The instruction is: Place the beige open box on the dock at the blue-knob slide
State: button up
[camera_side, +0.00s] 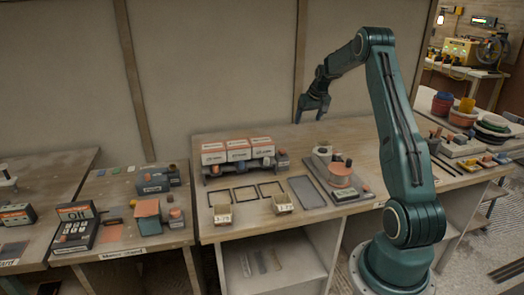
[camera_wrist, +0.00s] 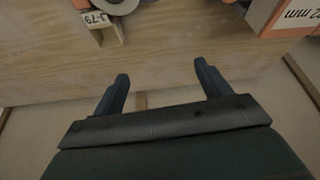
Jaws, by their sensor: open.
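Two small beige open boxes stand near the front edge of the bench in the side view, a left one (camera_side: 222,214) and a right one (camera_side: 282,203). My gripper (camera_side: 309,114) is open and empty, raised above the back of the bench and apart from the boxes. Its two fingers also show in the wrist view (camera_wrist: 163,76). I cannot make out the blue-knob slide or its dock clearly.
Orange-and-white cartons (camera_side: 238,150) stand in a row on the bench. Several dark rectangular frames (camera_side: 245,194) and a grey tray (camera_side: 306,192) lie in front. A dark board with an orange round piece (camera_side: 341,180) sits right of the tray. Another bench with instruments stands left.

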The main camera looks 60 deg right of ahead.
jog(key=m, duration=0.1)
send_near(323, 143)
jog(key=f, duration=0.1)
jog(key=shift+w+a+f, duration=0.15)
jog(key=shift+w+f, duration=0.05)
jog(key=shift+f, duration=0.2)
jog(key=shift+w+a+f, duration=0.2)
jog(key=shift+w+f, duration=0.05)
jog(key=shift+f, duration=0.15)
jog(key=shift+f, duration=0.1)
jog(key=shift+x, duration=3.05)
jog(key=shift+s+d, duration=0.1)
jog(key=c, duration=1.1)
notch_tip(323, 143, up, 20)
jog(key=shift+r, duration=0.1)
